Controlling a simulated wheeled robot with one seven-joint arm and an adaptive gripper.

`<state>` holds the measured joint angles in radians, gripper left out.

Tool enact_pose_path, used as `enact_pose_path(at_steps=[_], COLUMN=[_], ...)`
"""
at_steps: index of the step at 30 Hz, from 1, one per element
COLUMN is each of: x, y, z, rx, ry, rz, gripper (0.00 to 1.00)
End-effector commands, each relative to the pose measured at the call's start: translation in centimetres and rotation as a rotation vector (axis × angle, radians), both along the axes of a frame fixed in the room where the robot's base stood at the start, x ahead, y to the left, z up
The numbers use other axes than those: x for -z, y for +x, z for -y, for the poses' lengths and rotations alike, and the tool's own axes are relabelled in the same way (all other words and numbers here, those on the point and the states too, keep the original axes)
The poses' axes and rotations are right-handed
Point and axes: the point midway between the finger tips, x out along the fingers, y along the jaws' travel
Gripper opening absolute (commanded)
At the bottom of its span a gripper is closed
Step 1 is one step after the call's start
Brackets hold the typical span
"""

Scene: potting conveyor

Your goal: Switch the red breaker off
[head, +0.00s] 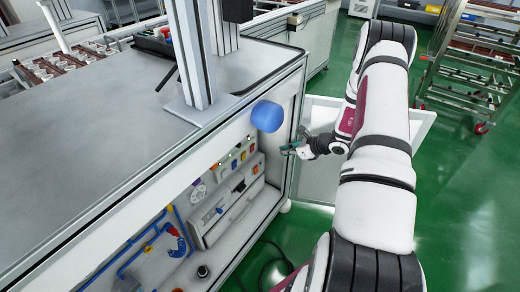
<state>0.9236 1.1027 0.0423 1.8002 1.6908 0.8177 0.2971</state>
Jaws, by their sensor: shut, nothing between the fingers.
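My gripper (291,149) is shut and empty. It is in front of the right end of the open cabinet (131,226), near its right front post, and looks apart from the panel parts. Inside the cabinet is a row of small coloured parts, including an orange or yellow one (241,187) on a grey box (217,214). They are too small for me to tell surely which is the red breaker or how its lever stands.
A blue rounded piece (267,116) shows at the cabinet's top front edge, close to my gripper. The open white door (318,178) stands behind my arm. Blue pipes (131,262) run at the cabinet's lower left. A wheeled rack (468,85) stands at the right.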

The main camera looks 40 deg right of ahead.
Motion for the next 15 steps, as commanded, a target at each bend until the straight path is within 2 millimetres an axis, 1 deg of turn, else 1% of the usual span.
enact_pose_path(at_steps=[4,7,15], x=[0.3,1.1,4.4], y=[0.4,1.2,5.0], z=[-0.2,-0.5,-1.9], rx=[-0.001,-0.003,-0.002], ry=[0.0,0.0,0.001], rz=[0.0,0.001,0.001], gripper=[0.0,0.0,0.0])
